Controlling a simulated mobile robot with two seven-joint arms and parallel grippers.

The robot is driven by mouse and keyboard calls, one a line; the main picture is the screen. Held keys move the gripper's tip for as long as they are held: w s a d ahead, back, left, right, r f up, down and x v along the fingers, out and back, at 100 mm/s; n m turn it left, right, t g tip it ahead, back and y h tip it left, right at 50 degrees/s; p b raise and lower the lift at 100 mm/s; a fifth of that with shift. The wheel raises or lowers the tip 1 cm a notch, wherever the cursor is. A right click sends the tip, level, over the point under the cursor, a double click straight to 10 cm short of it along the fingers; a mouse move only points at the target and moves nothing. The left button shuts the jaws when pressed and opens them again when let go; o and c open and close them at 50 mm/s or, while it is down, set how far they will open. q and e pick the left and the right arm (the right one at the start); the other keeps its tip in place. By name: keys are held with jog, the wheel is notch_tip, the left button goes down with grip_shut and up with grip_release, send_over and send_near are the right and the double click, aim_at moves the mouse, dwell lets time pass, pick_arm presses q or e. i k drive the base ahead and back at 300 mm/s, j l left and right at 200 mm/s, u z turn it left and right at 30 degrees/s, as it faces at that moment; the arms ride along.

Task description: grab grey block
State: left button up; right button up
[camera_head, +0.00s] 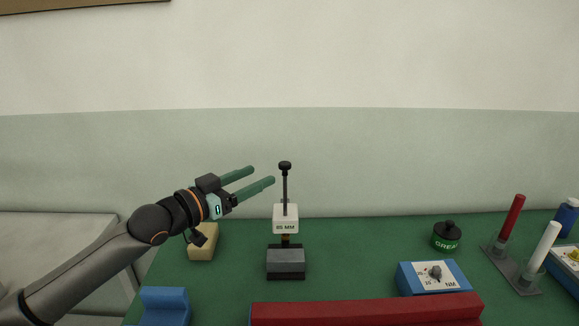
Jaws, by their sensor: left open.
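A grey block (286,260) sits on the green table near the middle of the head view, at the foot of an upright device with a white "85 MM" label (286,226) and a black-knobbed rod. I cannot tell if the block is part of that device. My left gripper (262,175) comes in from the left, its two green fingers apart and empty. In the picture it is above and left of the grey block, near the rod. My right gripper is not in view.
A cream block (203,243) is partly behind my left wrist. A blue block (165,305) and a long red bar (366,310) lie at the front. A blue dial box (433,277), a dark jar (446,238) and a stand with red and white rods (518,275) are right.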

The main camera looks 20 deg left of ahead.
aim_at(277, 259)
jog(key=k, duration=1)
